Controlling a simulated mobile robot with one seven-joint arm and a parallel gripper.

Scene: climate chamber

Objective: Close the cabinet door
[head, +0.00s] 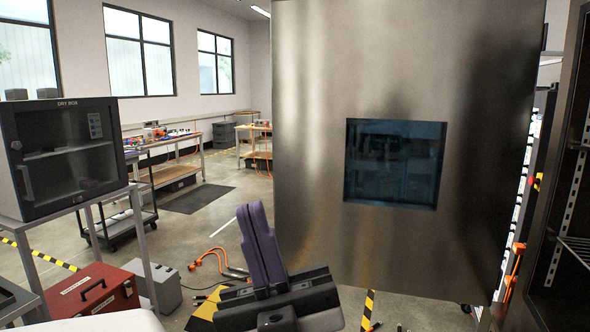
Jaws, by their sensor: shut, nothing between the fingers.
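The cabinet door (400,60) is a large brushed-metal panel with a small dark window (395,162). It fills the middle and right of the head view and stands open. The cabinet (570,150) is at the right edge, with its dark inside, slotted rail and a wire shelf (577,250) showing. A gap between door and cabinet shows the room behind. The hinge and handle cannot be made out. My gripper (256,212) is at the bottom centre, its two purple fingers together and empty. The fingers overlap the door's lower left edge in the picture; contact cannot be told.
A dry box (65,155) stands on a metal frame at left. A red toolbox (92,290) and a grey case (155,286) are on the floor below it. Orange cables (212,258) lie left of my gripper. Workbenches (175,140) stand further back, with open floor before them.

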